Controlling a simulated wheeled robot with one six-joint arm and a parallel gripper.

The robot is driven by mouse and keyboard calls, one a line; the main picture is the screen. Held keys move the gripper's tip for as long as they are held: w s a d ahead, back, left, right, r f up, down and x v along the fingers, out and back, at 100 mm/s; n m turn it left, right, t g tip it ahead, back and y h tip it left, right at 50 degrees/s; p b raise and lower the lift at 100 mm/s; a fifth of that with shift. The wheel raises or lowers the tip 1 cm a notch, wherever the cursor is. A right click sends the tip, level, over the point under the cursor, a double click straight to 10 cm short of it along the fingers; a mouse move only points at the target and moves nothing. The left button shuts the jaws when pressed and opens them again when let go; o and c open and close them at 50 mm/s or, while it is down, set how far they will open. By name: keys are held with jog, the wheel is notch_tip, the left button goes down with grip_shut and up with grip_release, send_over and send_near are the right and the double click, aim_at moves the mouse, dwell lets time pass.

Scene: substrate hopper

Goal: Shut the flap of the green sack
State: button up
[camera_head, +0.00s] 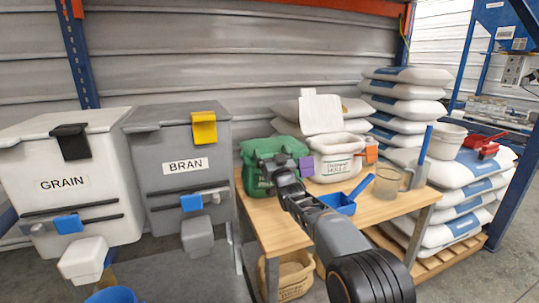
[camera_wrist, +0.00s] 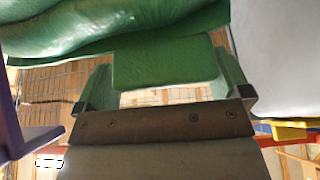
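The green sack (camera_head: 252,176) stands at the left end of the wooden table, beside a white sack. My gripper (camera_head: 278,160) is at its front and hides part of it. In the wrist view the green sack (camera_wrist: 60,35) fills the top. A flat green panel (camera_wrist: 165,60), seemingly its flap, lies between the fingers of my gripper (camera_wrist: 163,80), which are wide apart. I cannot tell whether the fingers touch the panel. How far the flap stands open is hard to see in the head view.
The white sack (camera_head: 338,166) with its flap (camera_head: 321,114) raised stands close right. A purple tag (camera_head: 306,165) is between the sacks. A blue scoop (camera_head: 338,203) and a clear beaker (camera_head: 388,182) sit on the table (camera_head: 265,226). The grey BRAN bin (camera_head: 185,140) stands left.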

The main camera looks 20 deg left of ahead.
jog(key=shift+w+f+h, duration=0.15)
jog(key=shift+f+h, duration=0.15)
jog(key=shift+f, duration=0.55)
jog(key=shift+s+d+f, duration=0.15)
jog(key=shift+s+f, duration=0.1)
jog(key=shift+s, duration=0.1)
jog(key=r+p+v, duration=0.1)
jog(key=v, duration=1.1)
jog(key=shift+s+d, duration=0.3)
jog(key=shift+d, duration=0.15)
jog(key=shift+r, duration=0.1)
